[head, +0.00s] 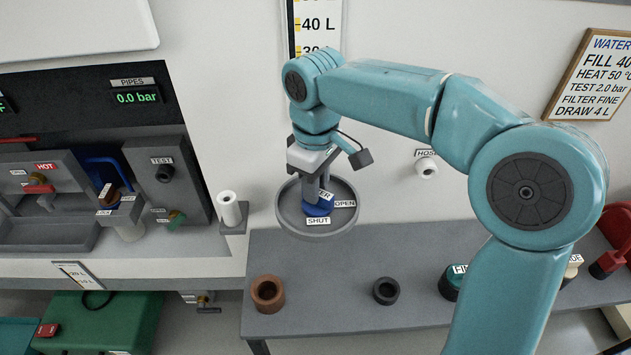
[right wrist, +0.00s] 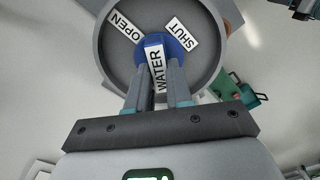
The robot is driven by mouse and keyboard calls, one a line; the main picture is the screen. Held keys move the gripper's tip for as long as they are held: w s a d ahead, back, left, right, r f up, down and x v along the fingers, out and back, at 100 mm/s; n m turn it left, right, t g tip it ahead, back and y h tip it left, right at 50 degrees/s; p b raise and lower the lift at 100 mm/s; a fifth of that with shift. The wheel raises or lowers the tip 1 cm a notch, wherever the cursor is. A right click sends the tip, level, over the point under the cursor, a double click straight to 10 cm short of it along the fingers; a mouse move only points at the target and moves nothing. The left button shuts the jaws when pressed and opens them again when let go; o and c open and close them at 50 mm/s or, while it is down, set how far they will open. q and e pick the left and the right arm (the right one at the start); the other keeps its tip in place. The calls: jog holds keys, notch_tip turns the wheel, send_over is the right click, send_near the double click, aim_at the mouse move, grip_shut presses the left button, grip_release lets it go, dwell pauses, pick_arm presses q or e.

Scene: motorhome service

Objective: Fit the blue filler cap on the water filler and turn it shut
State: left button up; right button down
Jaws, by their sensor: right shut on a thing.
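The blue filler cap (head: 317,209) sits in the middle of the round grey water filler dish (head: 291,222) on the wall. OPEN and SHUT labels lie on the dish around it. In the right wrist view the blue cap (right wrist: 172,47) has a raised grip marked WATER, between my fingers. My right gripper (head: 317,195) is shut on the cap; it also shows in the right wrist view (right wrist: 159,88). The WATER grip points between the OPEN and SHUT labels in the wrist view. How deep the cap sits is hidden. My left gripper is not in view.
A grey shelf (head: 330,300) below holds a brown ring (head: 267,293), a dark ring (head: 386,291) and a green-and-black piece (head: 451,283). A white cylinder (head: 229,208) stands left of the dish. A hose fitting (head: 427,168) is on the wall to the right.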

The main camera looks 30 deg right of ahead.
jog(key=m, duration=0.3)
jog(key=shift+r+p, duration=0.1)
jog(key=shift+p, duration=0.3)
jog(key=m, duration=0.4)
jog(key=shift+d, duration=0.1)
jog(key=c, duration=0.9)
grip_release()
jog(key=shift+c, duration=0.2)
notch_tip(320, 180, up, 16)
jog(key=p, duration=0.3)
jog(key=shift+p, duration=0.35)
